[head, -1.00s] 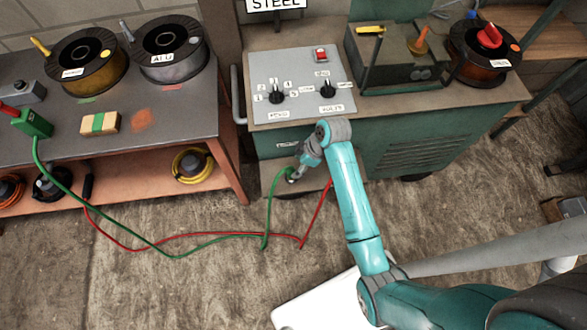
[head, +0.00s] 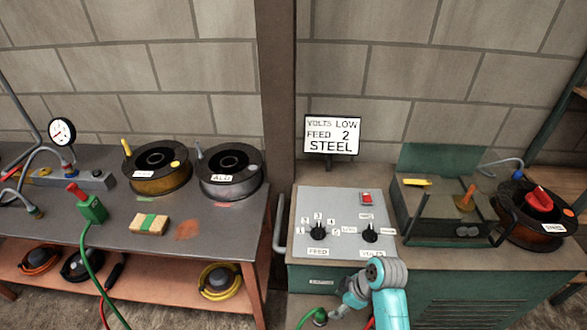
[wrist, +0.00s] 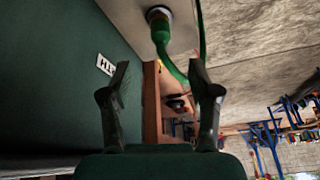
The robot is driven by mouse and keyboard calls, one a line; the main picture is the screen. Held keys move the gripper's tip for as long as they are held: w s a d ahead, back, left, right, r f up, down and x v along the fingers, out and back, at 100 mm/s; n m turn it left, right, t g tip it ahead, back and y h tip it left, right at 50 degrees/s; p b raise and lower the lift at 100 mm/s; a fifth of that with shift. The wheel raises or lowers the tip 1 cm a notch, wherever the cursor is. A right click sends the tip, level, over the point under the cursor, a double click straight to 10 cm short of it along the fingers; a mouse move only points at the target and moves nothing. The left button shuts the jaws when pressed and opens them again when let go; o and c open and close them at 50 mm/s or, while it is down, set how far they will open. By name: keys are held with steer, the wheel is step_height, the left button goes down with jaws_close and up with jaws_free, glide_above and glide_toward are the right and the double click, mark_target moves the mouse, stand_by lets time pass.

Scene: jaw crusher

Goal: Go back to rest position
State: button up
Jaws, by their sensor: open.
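My gripper (head: 343,306) is at the front of the green welding machine (head: 460,311), below its grey control panel (head: 345,205), at the bottom of the head view. In the wrist view my gripper (wrist: 160,95) is open, with nothing between its two fingers. A green cable plug (wrist: 158,22) sits at a round fitting beyond the fingertips, apart from them. Its cable runs down behind the right finger. The plug also shows at the bottom edge of the head view (head: 320,317).
A workbench (head: 100,215) on the left bears two wire spools, a green clamp (head: 90,206) and a gauge (head: 61,131). A sign (head: 332,135) reads volts low, feed 2, steel. A wire feeder (head: 440,208) and a copper spool (head: 535,218) stand on the machine's right.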

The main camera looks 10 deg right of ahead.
steer(key=s+a+f+m+t+h, duration=0.2)
steer(key=s+m+t, duration=0.1)
steer(key=s, duration=0.5)
steer(key=s+a+f+m+t+h, duration=0.1)
steer(key=s+a+f+m+t, duration=0.2)
steer(key=s, duration=0.5)
steer(key=s+r+m+t, duration=0.2)
steer(key=s+r+t, duration=0.1)
steer(key=s+r, duration=0.5)
steer(key=s+d+r+m+t, duration=0.1)
steer(key=s+r+m+t, duration=0.1)
steer(key=s+r, duration=0.7)
step_height(320, 180, up, 6)
steer(key=shift+f+m+t+h, duration=0.1)
steer(key=shift+m+t+h, duration=0.3)
steer(key=shift+t, duration=0.4)
